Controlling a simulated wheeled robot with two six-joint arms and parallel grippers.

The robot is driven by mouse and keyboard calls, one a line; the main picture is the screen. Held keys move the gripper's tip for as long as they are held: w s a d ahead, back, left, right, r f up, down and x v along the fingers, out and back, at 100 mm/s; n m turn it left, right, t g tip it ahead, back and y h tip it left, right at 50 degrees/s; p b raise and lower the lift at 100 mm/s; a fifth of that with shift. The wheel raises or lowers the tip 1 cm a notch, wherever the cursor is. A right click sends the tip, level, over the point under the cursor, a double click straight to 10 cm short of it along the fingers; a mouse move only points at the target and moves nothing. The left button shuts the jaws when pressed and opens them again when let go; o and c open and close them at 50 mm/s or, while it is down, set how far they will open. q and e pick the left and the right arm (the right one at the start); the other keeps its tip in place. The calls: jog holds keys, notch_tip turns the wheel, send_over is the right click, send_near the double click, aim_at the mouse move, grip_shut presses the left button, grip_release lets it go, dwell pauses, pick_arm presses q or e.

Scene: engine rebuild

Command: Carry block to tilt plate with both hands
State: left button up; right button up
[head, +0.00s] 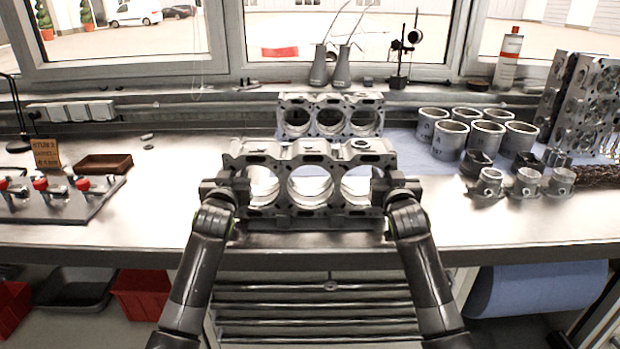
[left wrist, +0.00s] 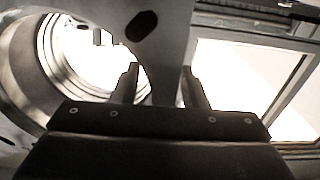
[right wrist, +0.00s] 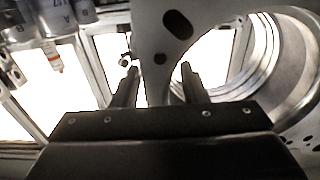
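The engine block (head: 310,158) is grey metal with three large round bores facing me. It sits near the front of the bench, or just over it; I cannot tell if its underside touches. My left gripper (head: 228,190) is at its left end, with the fingers on both sides of an end wall (left wrist: 160,60). My right gripper (head: 392,187) is at its right end, with the fingers on both sides of that end wall (right wrist: 160,40). Both look shut on the block, though the contact is partly hidden. I cannot clearly make out a tilt plate.
A second row of three bores (head: 330,103) shows directly behind; I cannot tell whether it is a separate part. Several cylinder liners (head: 449,140) stand at right. A fixture with red clamps (head: 60,205) and a brown tray (head: 104,163) lie left. Bare bench (head: 180,170) lies between.

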pick_arm(q)
grip_shut()
pick_arm(e)
grip_shut()
pick_arm(q)
jog(key=shift+a, duration=0.1)
dwell(0.9)
jog(key=shift+r, duration=0.2)
pick_arm(e)
jog(key=shift+r, duration=0.2)
